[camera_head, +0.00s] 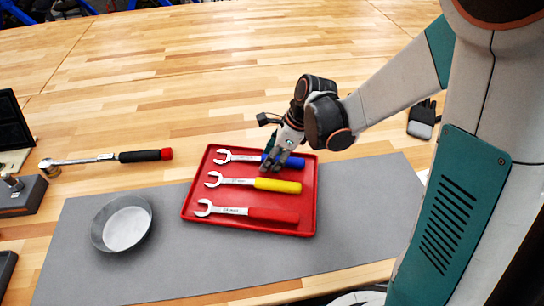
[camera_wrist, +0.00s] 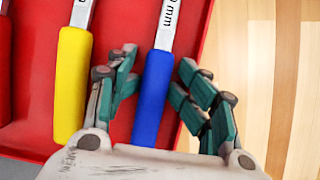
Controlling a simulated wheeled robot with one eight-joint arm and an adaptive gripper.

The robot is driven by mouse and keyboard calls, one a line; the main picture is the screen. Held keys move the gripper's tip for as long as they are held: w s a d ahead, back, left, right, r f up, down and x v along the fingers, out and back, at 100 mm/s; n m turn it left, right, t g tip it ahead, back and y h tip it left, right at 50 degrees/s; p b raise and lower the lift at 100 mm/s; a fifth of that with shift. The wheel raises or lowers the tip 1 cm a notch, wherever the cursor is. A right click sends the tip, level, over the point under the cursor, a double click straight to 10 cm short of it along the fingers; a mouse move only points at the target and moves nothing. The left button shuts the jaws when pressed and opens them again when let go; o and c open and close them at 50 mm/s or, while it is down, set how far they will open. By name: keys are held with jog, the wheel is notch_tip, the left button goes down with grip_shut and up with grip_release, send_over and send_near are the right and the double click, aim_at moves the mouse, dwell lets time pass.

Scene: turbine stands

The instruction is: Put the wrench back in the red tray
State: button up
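The red tray (camera_head: 190,208) lies on a grey mat and holds three open-ended wrenches side by side. The blue-handled wrench (camera_head: 238,157) is at the back, the yellow-handled wrench (camera_head: 277,185) in the middle and the red-handled wrench (camera_head: 272,215) at the front. My gripper (camera_head: 274,163) is low over the blue handle at the tray's back edge. In the wrist view, my gripper (camera_wrist: 157,68) has its fingers spread on both sides of the blue handle (camera_wrist: 152,100), with no clear grip on it. The yellow handle (camera_wrist: 71,85) is left of the fingers.
The grey mat (camera_head: 350,225) has free room right of the tray. A grey round bowl (camera_head: 124,228) stands on its left. A ratchet-like tool with a black and red handle (camera_head: 138,156) lies on the wooden table behind. A small dark object (camera_head: 422,120) lies at the right.

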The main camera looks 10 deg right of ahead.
jog(key=shift+o, duration=0.9)
jog(key=shift+r, duration=0.1)
jog(key=shift+p+v, duration=2.3)
jog(key=shift+v, duration=1.1)
jog(key=shift+r, duration=0.1)
